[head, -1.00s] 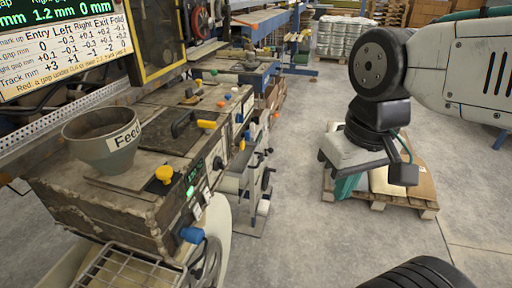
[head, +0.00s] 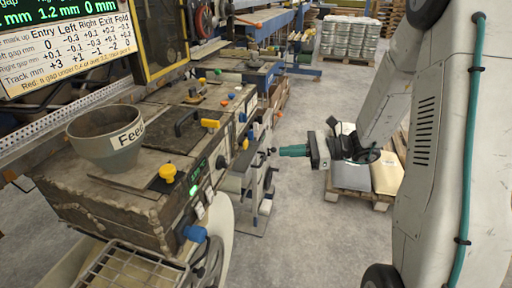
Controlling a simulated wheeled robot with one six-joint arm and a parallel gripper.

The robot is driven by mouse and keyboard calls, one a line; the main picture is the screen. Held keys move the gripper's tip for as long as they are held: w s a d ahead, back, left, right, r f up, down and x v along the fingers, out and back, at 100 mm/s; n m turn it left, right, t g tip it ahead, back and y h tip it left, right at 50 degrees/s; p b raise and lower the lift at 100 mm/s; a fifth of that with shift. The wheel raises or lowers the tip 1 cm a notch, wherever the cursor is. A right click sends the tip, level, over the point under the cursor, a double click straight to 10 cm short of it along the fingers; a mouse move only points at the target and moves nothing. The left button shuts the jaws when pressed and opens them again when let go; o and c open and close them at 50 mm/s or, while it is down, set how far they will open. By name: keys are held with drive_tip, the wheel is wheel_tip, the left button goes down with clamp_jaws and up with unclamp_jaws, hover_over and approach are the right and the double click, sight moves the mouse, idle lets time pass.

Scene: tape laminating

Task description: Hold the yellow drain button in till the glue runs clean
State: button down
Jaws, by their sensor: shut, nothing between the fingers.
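A yellow mushroom-shaped knob (head: 168,173) stands on top of the near machine block, beside the grey feed funnel. A smaller yellow knob (head: 246,143) sticks out of the machine's side face further back. No label for drain is readable, so I cannot tell which is the drain button. My gripper (head: 282,151) has teal fingers, closed together and empty. It points left at the machine's side, over the aisle, to the right of the smaller yellow knob and apart from it. No running glue is visible.
The grey funnel (head: 106,138) marked "Feed", a blue knob (head: 194,233) and a black handle (head: 187,121) are on the machine.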

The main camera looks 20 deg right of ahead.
sight(247, 145)
drive_tip(key=w+d+f+m+t, duration=0.3)
drive_tip(key=d+f+m+t, duration=0.1)
drive_tip(key=d, duration=0.1)
drive_tip(key=shift+d+f+m+h, duration=0.2)
drive_tip(key=shift+f+m+h, duration=0.1)
drive_tip(key=shift+m+h, duration=0.1)
drive_tip(key=shift+w, duration=0.1)
drive_tip(key=x, duration=1.3)
drive_tip(key=shift+w+a+r, duration=0.1)
drive_tip(key=shift+a, duration=0.05)
drive_tip(key=shift+w+a, duration=0.25)
drive_tip(key=shift+a, duration=0.05)
